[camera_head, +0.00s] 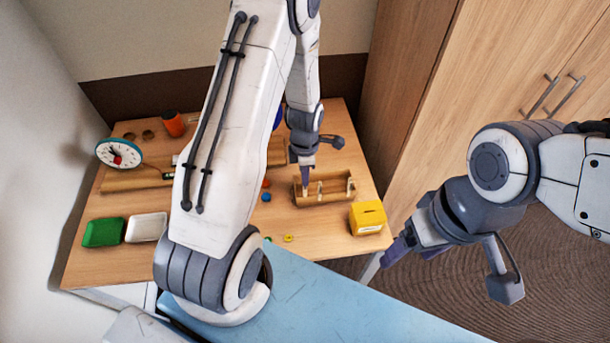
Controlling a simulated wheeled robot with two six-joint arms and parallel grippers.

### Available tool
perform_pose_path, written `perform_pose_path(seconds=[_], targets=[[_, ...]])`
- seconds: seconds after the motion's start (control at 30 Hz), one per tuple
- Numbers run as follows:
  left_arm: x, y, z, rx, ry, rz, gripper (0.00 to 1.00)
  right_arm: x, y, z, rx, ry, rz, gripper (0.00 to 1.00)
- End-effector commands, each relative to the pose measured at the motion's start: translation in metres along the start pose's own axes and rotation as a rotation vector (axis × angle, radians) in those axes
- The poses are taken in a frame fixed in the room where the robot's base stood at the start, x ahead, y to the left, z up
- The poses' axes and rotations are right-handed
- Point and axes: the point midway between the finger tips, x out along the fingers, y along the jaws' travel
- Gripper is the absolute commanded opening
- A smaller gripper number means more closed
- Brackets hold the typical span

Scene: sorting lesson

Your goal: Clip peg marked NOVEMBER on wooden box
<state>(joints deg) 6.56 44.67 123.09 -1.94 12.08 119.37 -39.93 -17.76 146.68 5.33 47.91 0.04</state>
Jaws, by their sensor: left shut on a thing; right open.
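The open wooden box (324,201) sits on the right part of the table. Pale pegs stand along it, one near the middle (319,188) and one near the right end (349,187). My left gripper (304,185) points down at the left end of the box. It is shut on a small pale peg, mostly hidden by the fingers. I cannot tell whether this peg touches the box rim. No lettering on any peg is readable, so I cannot tell which is marked NOVEMBER. My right gripper (390,252) is open and empty, off the table's right front corner.
A yellow box (368,217) stands close in front of the wooden box. Small coloured pieces, one a blue ball (267,197), lie left of it. A clock (120,153), an orange cup (174,124), a green container (104,232) and a white one (147,227) are at left.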

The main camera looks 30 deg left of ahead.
Motion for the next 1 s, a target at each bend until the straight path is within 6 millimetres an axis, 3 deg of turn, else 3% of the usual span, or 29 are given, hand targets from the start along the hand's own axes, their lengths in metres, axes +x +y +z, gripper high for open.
perform_pose_path(seconds=[0.57, 1.0], targets=[[0.000, 0.000, 0.000, 0.000, 0.000, 0.000, 0.00, 0.001, 0.000, 0.000, 0.000, 0.000, 0.000, 0.75], [0.012, 0.000, 0.000, 0.000, 0.000, -0.001, 0.00, 0.010, 0.001, 0.001, 0.000, 0.000, 0.000, 0.75]])
